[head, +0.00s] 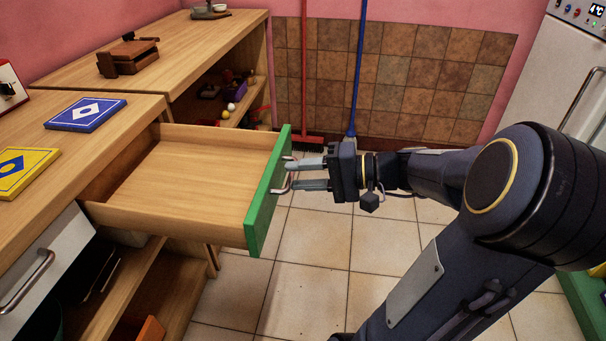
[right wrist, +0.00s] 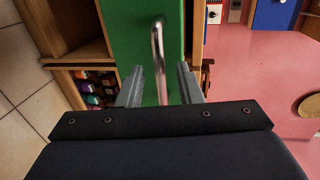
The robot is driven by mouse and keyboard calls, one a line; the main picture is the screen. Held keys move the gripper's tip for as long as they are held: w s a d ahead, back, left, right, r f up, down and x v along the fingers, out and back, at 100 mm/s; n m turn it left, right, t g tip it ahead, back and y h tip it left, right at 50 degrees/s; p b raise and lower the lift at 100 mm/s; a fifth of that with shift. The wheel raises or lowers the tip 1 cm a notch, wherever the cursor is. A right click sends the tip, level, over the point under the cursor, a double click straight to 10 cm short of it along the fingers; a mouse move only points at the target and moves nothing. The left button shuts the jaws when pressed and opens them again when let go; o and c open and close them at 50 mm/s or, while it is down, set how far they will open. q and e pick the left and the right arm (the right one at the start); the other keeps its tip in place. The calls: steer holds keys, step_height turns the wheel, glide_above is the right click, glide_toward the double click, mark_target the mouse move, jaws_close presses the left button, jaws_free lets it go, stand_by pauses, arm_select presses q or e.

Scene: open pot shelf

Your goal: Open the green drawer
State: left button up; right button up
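The green drawer (head: 264,205) is pulled far out of the wooden counter. Its wooden inside is empty and its green front faces my right arm. Its metal handle (right wrist: 158,50) is on the green front. My right gripper (head: 308,174) is at the handle with its two fingers apart. In the right wrist view, the handle lies between the fingertips (right wrist: 160,85), with a gap showing on both sides. My left gripper is in neither view.
A blue book-like block (head: 86,114) and a yellow one (head: 22,172) lie on the counter. A white drawer (head: 45,262) below is shut. A red broom (head: 304,100) and a blue one (head: 356,80) lean at the tiled wall. The tiled floor (head: 310,260) beside the drawer is clear.

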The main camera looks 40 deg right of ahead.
steer(key=p+v, duration=0.1)
steer(key=v, duration=0.7)
stand_by(0.5)
steer(key=s+a+f+n+g+h, duration=0.3)
steer(key=a+f+n, duration=0.15)
steer(key=a, duration=0.55)
steer(key=s+a+f+n+g+h, duration=0.3)
steer(key=a+f+n, duration=0.15)
steer(key=a, duration=0.45)
step_height(320, 180, up, 28)
steer(key=p, duration=2.9)
steer(key=shift+w+r+g, duration=0.2)
steer(key=shift+g, duration=0.1)
